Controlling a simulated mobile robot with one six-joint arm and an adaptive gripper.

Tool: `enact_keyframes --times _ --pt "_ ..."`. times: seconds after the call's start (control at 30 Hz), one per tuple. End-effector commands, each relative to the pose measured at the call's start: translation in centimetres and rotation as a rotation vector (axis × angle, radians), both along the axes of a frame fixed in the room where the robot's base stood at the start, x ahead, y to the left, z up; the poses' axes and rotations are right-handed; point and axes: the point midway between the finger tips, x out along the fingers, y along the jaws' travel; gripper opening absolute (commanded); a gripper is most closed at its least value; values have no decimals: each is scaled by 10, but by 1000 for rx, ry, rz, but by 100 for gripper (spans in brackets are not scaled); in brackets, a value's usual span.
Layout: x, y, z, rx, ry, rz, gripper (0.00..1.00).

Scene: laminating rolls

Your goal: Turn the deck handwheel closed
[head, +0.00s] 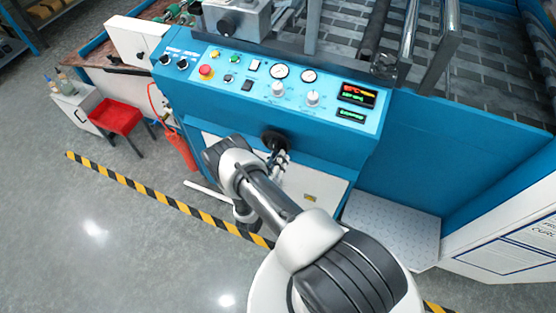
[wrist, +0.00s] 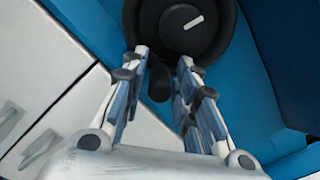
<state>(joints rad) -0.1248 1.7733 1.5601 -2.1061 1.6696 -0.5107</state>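The deck handwheel (head: 272,138) is a round black wheel on the blue front face of the machine, below the control panel. In the wrist view the handwheel (wrist: 205,40) fills the top middle, with a white line on its hub. A black knob-like handle (wrist: 158,82) sticks out from its lower edge. My gripper (head: 279,156) is in front of the handwheel in the head view. In the wrist view my gripper (wrist: 162,60) has its fingers apart, one on each side of the handle. I cannot tell if either finger touches it.
The blue control panel (head: 230,80) with buttons, dials and displays lies above the wheel. White cabinet doors (head: 312,186) are below it. A red extinguisher (head: 180,149) and red stool (head: 117,117) stand to the left. Open floor (head: 110,230) lies beyond the striped floor tape (head: 150,193).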

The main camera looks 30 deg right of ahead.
Motion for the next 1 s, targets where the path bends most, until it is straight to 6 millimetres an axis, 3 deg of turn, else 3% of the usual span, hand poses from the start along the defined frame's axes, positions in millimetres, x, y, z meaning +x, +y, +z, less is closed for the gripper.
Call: enact_keyframes --times 0.37,0.77,1.0 --pt "0 0 0 0 0 0 0" --pt "1 1 -2 22 -27 0 0" --pt "6 5 -6 105 -133 0 0"
